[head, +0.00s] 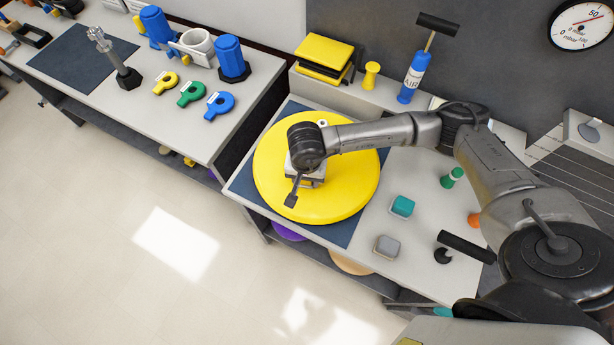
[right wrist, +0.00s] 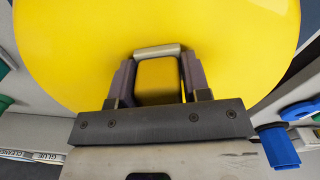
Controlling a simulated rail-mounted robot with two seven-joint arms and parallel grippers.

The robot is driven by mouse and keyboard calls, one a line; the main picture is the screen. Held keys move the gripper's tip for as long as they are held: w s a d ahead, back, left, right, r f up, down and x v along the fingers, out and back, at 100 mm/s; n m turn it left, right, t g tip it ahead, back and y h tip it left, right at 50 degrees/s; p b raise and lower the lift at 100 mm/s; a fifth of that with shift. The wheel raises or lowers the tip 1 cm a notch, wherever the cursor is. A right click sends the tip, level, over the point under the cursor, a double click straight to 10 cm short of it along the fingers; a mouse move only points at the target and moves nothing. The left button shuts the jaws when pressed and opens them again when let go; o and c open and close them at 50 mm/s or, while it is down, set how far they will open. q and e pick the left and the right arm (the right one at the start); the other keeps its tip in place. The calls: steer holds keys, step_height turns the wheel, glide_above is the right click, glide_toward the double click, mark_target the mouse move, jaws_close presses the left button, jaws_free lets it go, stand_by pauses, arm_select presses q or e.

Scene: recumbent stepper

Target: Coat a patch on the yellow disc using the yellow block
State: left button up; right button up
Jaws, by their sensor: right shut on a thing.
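The large round yellow disc (head: 345,195) lies flat on a dark mat on the workbench, and it fills much of the right wrist view (right wrist: 60,50). My right gripper (head: 299,190) is over the left-middle part of the disc, pointing down. In the right wrist view its two fingers (right wrist: 157,88) are shut on the yellow block (right wrist: 157,76), with a grey strip at the block's far edge. In the head view the block is hidden by the gripper and wrist. I cannot tell whether the block touches the disc. No coated patch can be made out. My left gripper is not in view.
A teal block (head: 402,206), a grey block (head: 386,247), a green-topped piece (head: 452,177) and a black knob (head: 442,256) stand right of the disc. A second bench (head: 200,135) is at left.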

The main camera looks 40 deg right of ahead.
steer(key=shift+w+d, duration=0.1)
steer(key=shift+d, duration=0.05)
steer(key=shift+w+d+f+b, duration=0.1)
steer(key=shift+w+d+b, duration=0.2)
steer(key=shift+d+b, duration=0.15)
steer(key=shift+w+d+b, duration=0.35)
steer(key=shift+w+d, duration=0.05)
steer(key=shift+d, duration=0.1)
steer(key=shift+w+d, duration=0.1)
steer(key=shift+d, duration=0.05)
steer(key=shift+d, duration=0.1)
steer(key=shift+w+d+b, duration=0.55)
steer(key=shift+w+d, duration=0.05)
steer(key=shift+d, duration=0.3)
steer(key=shift+s+a, duration=0.1)
steer(key=shift+a, duration=0.05)
